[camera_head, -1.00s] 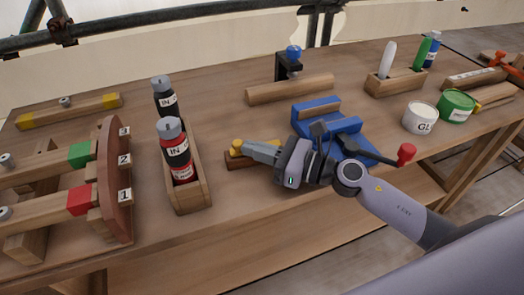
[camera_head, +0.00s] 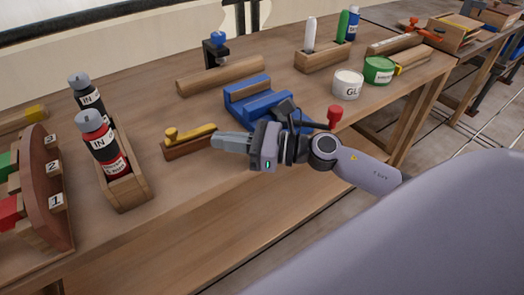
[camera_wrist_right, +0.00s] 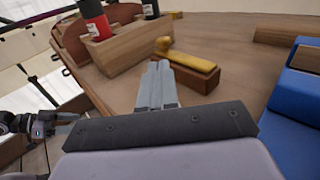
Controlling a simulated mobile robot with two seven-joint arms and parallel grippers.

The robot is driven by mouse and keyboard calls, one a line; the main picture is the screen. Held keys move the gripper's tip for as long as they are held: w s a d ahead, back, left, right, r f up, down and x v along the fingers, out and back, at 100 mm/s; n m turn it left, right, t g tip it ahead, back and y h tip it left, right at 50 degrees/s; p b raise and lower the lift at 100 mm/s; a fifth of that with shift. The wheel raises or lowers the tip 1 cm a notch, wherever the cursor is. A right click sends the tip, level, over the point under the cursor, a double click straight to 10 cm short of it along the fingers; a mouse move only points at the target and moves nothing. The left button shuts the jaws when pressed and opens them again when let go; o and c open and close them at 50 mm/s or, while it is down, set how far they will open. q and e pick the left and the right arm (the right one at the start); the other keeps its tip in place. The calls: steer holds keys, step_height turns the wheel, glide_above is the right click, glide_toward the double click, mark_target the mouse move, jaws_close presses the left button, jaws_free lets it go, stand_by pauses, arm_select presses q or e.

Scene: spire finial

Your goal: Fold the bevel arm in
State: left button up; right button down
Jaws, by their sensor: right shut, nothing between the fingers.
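The bevel is a brown wooden stock (camera_head: 190,148) with a yellow arm (camera_head: 195,133) that has a round knob at its left end. The arm lies along the top of the stock, nearly in line with it. The bevel also shows in the right wrist view (camera_wrist_right: 193,76), just beyond my fingertips. My right gripper (camera_head: 215,141) is shut and empty, its tips close to the bevel's right end in the head view; I cannot tell whether they touch.
A wooden holder (camera_head: 128,190) with two bottles stands left of the bevel. A blue vise-like block (camera_head: 250,100) with a red-knobbed handle is to the right. A wooden rod (camera_head: 220,75), a white pot (camera_head: 347,84) and a green pot (camera_head: 378,70) are farther back. The front bench strip is clear.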

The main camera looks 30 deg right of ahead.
steer(key=b+v, duration=0.1)
steer(key=v, duration=0.3)
steer(key=shift+s+d+f, duration=0.15)
steer(key=shift+s+d, duration=0.05)
steer(key=shift+s, duration=0.15)
steer(key=shift+b+v, duration=0.3)
steer(key=shift+v, duration=0.5)
steer(key=shift+s, duration=0.1)
